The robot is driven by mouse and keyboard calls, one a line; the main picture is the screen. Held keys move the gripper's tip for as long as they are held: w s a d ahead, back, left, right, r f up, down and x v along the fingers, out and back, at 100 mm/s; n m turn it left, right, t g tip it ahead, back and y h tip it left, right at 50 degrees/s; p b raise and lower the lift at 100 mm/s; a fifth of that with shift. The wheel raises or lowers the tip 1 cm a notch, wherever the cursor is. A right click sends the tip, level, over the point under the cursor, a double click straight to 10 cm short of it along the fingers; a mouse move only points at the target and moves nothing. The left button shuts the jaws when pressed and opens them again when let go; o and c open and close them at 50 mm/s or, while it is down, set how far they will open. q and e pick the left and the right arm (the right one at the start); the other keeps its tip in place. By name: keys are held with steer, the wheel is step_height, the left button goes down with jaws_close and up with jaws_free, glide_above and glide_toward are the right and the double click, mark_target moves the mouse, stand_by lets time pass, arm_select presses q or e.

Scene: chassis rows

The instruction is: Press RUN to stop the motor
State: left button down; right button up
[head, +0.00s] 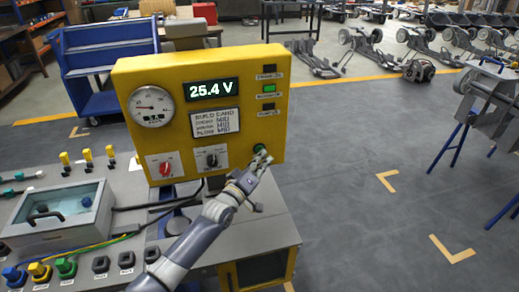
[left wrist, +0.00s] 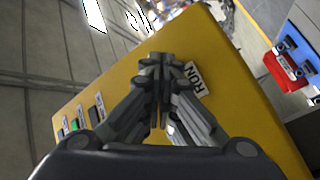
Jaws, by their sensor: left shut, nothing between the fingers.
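The yellow control box (head: 230,78) stands on the bench with a display reading 25.4 V, a round gauge and two knobs. The green RUN button (head: 260,148) is at the lower right of its face. My left gripper (head: 261,160) is shut and empty, with its fingertips at the button and partly covering it. In the left wrist view, the shut fingers (left wrist: 158,62) point at the yellow face (left wrist: 225,75), beside the RUN label (left wrist: 198,79). The button is hidden behind the fingers there, so I cannot tell whether they touch it. My right gripper is not in view.
A clear-lidded box (head: 62,215) and several coloured connectors stand on the bench (head: 265,222) to the left. Dark cables run to the left of my left arm. A blue cart (head: 110,50) stands behind. The floor (head: 345,160) to the right is mostly clear.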

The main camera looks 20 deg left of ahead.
arm_select(q)
steer(key=s+d+p, duration=0.3)
steer(key=s+p, duration=0.1)
steer(key=s, duration=0.1)
steer(key=shift+d, duration=0.2)
stand_by(0.3)
steer(key=s+d+p, duration=0.1)
steer(key=s, duration=0.1)
steer(key=s+d+p, duration=0.1)
steer(key=s+p, duration=0.1)
steer(key=shift+d, duration=0.4)
